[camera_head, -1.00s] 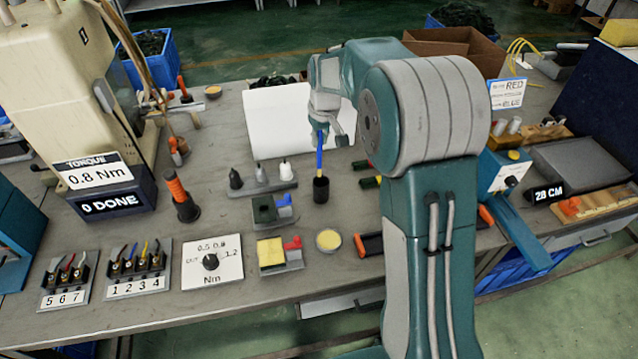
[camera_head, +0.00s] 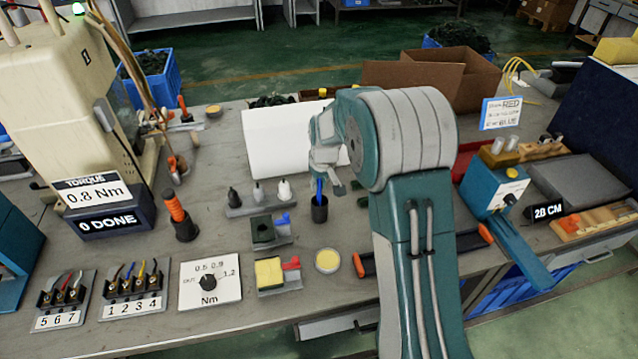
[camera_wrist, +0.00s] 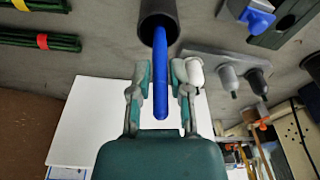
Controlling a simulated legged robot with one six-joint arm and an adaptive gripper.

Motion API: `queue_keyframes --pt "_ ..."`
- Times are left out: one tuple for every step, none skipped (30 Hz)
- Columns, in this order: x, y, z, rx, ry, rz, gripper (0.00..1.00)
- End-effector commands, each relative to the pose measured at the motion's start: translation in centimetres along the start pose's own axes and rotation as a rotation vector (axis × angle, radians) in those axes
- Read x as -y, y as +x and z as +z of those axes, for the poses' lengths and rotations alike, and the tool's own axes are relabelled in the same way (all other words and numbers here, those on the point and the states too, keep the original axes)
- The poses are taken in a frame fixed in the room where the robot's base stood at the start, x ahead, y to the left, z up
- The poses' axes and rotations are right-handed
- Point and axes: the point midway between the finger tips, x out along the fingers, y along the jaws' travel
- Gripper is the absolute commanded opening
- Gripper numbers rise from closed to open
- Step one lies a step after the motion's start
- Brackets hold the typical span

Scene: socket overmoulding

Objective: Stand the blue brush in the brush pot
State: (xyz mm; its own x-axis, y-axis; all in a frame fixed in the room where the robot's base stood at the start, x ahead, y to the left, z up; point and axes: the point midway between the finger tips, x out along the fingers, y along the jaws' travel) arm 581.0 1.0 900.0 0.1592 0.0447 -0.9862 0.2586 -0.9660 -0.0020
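The blue brush (camera_head: 319,188) stands in the dark brush pot (camera_head: 319,211) on the bench, its lower end hidden inside. In the wrist view the brush (camera_wrist: 160,78) comes out of the pot's mouth (camera_wrist: 158,20) and its free end lies between my fingers. My gripper (camera_wrist: 161,88) is open, with a visible gap between each finger and the brush. In the head view my gripper (camera_head: 331,186) is right beside the brush, above the pot, and partly hidden by my own arm.
Green bundles (camera_wrist: 40,40) lie near the pot.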

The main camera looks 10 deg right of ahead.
Motion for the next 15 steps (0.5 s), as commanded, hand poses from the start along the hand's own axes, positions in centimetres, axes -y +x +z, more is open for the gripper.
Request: queue_keyframes --pt "0.0 0.0 0.0 0.0 0.0 0.0 0.51" --pt "0.0 0.0 0.0 0.0 0.0 0.0 0.51" --pt "0.0 0.0 0.0 0.0 0.0 0.0 0.51" --pt "0.0 0.0 0.0 0.0 0.0 0.0 0.51" --pt "0.0 0.0 0.0 0.0 0.0 0.0 0.51" --pt "0.0 0.0 0.0 0.0 0.0 0.0 0.51" --pt "0.0 0.0 0.0 0.0 0.0 0.0 0.51" --pt "0.0 0.0 0.0 0.0 0.0 0.0 0.51" --pt "0.0 0.0 0.0 0.0 0.0 0.0 0.51" --pt "0.0 0.0 0.0 0.0 0.0 0.0 0.51" --pt "0.0 -0.1 0.0 0.0 0.0 0.0 0.51" --pt "0.0 -0.2 0.0 0.0 0.0 0.0 0.51" --pt "0.0 -0.4 -0.1 -0.001 0.0 0.001 0.51" --pt "0.0 -0.6 -0.1 -0.002 0.0 0.001 0.51" --pt "0.0 -1.1 -0.1 -0.002 0.0 0.001 0.51"
